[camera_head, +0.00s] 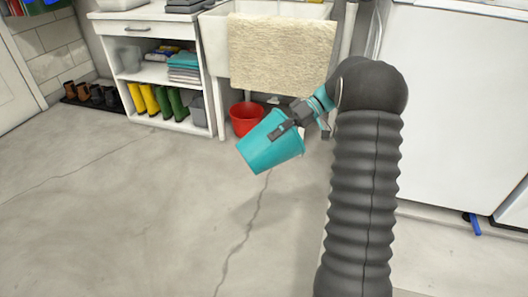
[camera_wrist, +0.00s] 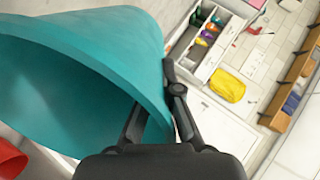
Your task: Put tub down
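The teal tub (camera_head: 268,150) is in the air over the floor in the head view, tilted, with its rim toward the upper right. It fills the left of the wrist view (camera_wrist: 95,62). My gripper (camera_head: 290,122) is shut on the tub's wall at the rim. In the wrist view my gripper (camera_wrist: 158,95) has one finger on each side of the wall. The tub looks clear of the floor; its inside is mostly hidden in the head view.
A red bucket (camera_head: 246,118) stands behind the tub, below a sink draped with a cream towel (camera_head: 282,52). A white shelf unit (camera_head: 166,92) with boots is at the left. A white cabinet (camera_head: 450,100) is at the right. The floor (camera_head: 120,220) at front left is clear.

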